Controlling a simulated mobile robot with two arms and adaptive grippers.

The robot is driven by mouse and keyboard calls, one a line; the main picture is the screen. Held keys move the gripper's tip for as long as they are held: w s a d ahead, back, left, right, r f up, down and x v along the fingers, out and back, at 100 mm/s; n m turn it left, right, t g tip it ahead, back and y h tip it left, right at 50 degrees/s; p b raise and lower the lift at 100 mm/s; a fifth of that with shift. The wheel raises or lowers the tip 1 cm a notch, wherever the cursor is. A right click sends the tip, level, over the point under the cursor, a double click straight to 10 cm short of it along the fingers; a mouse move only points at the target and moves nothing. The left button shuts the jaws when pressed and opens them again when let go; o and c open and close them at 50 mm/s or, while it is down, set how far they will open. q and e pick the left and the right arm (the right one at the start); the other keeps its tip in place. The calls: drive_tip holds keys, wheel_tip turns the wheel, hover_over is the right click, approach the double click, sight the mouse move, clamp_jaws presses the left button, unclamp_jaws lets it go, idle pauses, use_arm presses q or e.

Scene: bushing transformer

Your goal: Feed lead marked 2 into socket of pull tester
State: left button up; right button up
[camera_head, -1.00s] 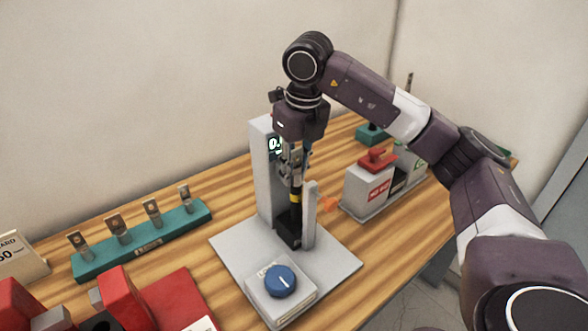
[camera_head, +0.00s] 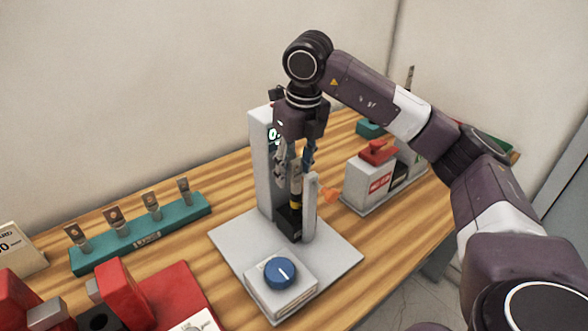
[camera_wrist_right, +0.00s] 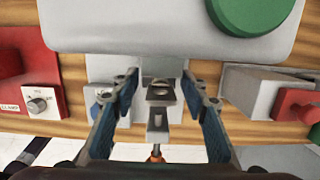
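The pull tester has a grey column (camera_head: 261,165) with a lit display, a flat base plate (camera_head: 335,256) and a black socket (camera_head: 289,222). A dark lead with a yellow band (camera_head: 296,197) stands upright at the socket, its lower end apparently in it. No number on it is readable. My right gripper (camera_head: 295,172) is over the lead, pointing down, with its fingers spread. In the right wrist view the open fingers (camera_wrist_right: 160,92) stand on both sides of a metal lug (camera_wrist_right: 158,115), with gaps beside it. My left gripper is not in view.
A blue knob (camera_head: 281,272) sits on the tester's front box. A teal rack (camera_head: 145,238) with several metal lugs stands left. A red fixture (camera_head: 165,300) is at the front left. A grey box with a red top (camera_head: 368,180) is right of the tester.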

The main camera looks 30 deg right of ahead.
wheel_tip(320, 180, up, 12)
drive_tip(key=s, duration=0.1)
drive_tip(key=shift+s, duration=0.4)
drive_tip(key=shift+f, duration=0.1)
idle(0.7)
